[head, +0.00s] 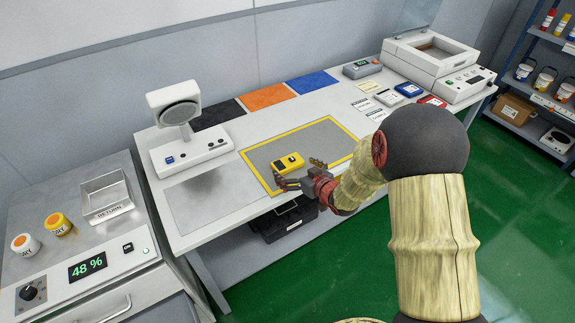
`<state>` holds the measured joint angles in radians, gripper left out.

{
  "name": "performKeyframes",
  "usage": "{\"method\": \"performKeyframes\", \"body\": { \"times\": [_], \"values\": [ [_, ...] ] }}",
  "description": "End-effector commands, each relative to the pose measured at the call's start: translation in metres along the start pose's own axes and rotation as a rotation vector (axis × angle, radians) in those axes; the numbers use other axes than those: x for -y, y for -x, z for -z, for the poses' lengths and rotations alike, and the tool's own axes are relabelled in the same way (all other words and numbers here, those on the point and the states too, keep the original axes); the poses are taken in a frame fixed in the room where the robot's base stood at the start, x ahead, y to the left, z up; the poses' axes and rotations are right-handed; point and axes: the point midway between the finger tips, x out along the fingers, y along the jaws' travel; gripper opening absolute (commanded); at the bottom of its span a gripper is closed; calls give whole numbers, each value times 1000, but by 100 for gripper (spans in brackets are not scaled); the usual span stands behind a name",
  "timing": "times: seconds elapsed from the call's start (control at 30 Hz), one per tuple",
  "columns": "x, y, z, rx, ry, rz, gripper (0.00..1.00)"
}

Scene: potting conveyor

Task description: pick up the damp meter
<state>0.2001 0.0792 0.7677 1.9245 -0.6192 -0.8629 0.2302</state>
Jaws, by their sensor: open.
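The damp meter (288,163) looks like a small yellow handheld device with a dark screen. It lies flat on the grey mat (325,137) with a yellow border, near the mat's left part. My gripper (299,172) is just in front of the meter, on its near right side. Its dark fingers are spread apart and empty. One finger is close to the meter's near edge, and I cannot tell whether it touches. My arm comes in from the right and covers part of the mat's near right side.
A white device with a round head (180,115) stands left of the mat. Black, orange (266,97) and blue squares lie behind it. Cards and small boxes (408,89) and a white machine (440,65) are at the right. A black bin (285,220) sits below the table.

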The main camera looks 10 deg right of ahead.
Motion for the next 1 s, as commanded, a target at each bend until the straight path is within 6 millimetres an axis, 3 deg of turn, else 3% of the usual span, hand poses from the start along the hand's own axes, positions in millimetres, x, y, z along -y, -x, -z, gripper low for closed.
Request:
{"method": "performKeyframes", "body": {
  "times": [0.47,0.7,1.0],
  "values": [
    [-5,-53,7,0,1,0,100],
    [-5,-54,9,0,1,-1,100],
    [-5,-54,9,0,0,-2,83]
  ]
}}
